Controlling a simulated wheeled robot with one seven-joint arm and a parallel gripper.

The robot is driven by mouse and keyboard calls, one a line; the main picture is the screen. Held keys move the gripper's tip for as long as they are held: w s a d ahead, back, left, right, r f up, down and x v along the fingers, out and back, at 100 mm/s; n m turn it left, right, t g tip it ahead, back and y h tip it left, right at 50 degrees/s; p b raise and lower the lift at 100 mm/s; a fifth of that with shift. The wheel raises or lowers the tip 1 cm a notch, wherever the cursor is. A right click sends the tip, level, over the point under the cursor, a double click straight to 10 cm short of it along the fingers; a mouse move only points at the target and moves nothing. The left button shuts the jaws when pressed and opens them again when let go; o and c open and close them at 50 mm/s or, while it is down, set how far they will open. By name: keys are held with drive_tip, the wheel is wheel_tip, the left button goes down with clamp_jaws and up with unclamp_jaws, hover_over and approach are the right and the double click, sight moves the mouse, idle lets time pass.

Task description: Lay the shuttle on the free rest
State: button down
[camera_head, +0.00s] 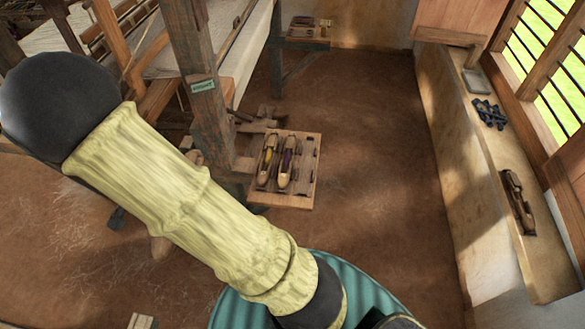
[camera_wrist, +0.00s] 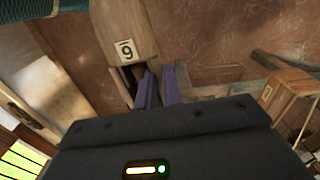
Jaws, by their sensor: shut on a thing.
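My gripper (camera_wrist: 157,88) shows in the wrist view, its two purple fingers close together against a wooden piece that I take for the shuttle (camera_wrist: 108,22). This piece has a white tag with a 9 and a dark hollow by the fingers. Its far end is cut off by the picture's top edge. In the head view the fingers and the held piece are out of sight. A wooden rest board (camera_head: 303,196) stands beside the loom post, with two shuttles (camera_head: 277,164) lying side by side. Its right part looks bare.
The loom post (camera_head: 205,90) with a green tag stands just left of the board. At right, a window ledge (camera_head: 487,155) carries a dark wooden shuttle-like piece (camera_head: 517,203) and dark small items (camera_head: 489,113). The brown floor (camera_head: 370,150) between is clear.

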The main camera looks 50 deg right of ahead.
drive_tip(key=w+d+f+n+b, duration=0.1)
drive_tip(key=d+f+n+b, duration=0.2)
drive_tip(key=f, duration=0.6)
drive_tip(key=w+d+f+n+b, duration=0.1)
drive_tip(key=d+f+n+b, duration=0.2)
drive_tip(key=f+b, duration=0.4)
drive_tip(key=w+d+f+n+b, duration=0.2)
drive_tip(key=f+n+b, duration=0.2)
drive_tip(key=f, duration=0.7)
drive_tip(key=shift+d+f+b, duration=0.15)
drive_tip(key=shift+d+b, duration=0.25)
drive_tip(key=shift+b, duration=0.55)
